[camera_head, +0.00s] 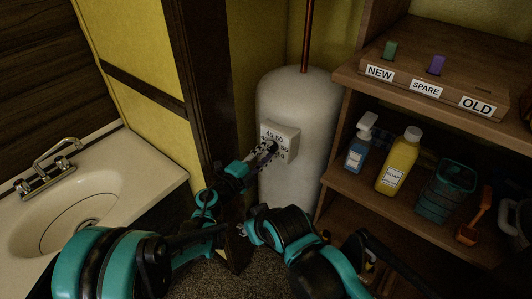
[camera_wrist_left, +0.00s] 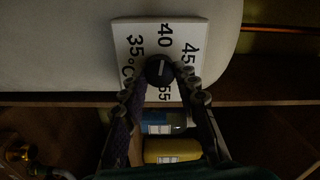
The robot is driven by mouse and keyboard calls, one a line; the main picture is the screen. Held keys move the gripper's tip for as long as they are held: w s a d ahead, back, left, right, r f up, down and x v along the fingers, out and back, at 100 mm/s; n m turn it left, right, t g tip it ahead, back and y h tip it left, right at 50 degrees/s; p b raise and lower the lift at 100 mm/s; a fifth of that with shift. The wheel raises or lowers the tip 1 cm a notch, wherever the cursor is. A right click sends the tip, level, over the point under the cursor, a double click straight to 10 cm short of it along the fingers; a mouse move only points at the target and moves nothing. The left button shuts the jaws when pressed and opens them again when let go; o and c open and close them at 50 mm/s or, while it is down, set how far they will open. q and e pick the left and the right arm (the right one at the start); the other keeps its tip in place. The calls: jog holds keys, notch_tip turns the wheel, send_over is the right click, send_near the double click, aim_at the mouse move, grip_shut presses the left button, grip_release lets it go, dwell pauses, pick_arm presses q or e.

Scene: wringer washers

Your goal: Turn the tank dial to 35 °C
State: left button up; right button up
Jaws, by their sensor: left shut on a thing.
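The white tank (camera_head: 283,95) stands upright in the corner. Its white dial plate (camera_head: 287,138) carries temperature numbers. In the left wrist view the plate (camera_wrist_left: 122,35) shows 35 °C, 40, 45 and 55. The dark round dial (camera_wrist_left: 158,73) has a white pointer line, aimed roughly at 40. My left gripper (camera_head: 270,150) is at the plate, its fingers closed on both sides of the dial; it also shows in the left wrist view (camera_wrist_left: 160,80). In the head view the gripper hides the dial. Part of my right arm shows low in the middle; its jaws are not clear.
A wooden shelf unit (camera_head: 345,75) stands to the right, with a spray bottle (camera_head: 359,145), a yellow bottle (camera_head: 398,162) and a teal basket (camera_head: 446,190). A sink (camera_head: 150,190) is at the left. A dark post (camera_head: 205,80) stands close to the left gripper.

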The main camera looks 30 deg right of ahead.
pick_arm(q)
jog(key=n, duration=0.5)
jog(key=shift+n, duration=0.3)
jog(key=n, duration=0.5)
jog(key=shift+n, duration=0.4)
jog(key=o, duration=1.2)
jog(key=shift+c, duration=0.2)
jog(key=v, duration=1.2)
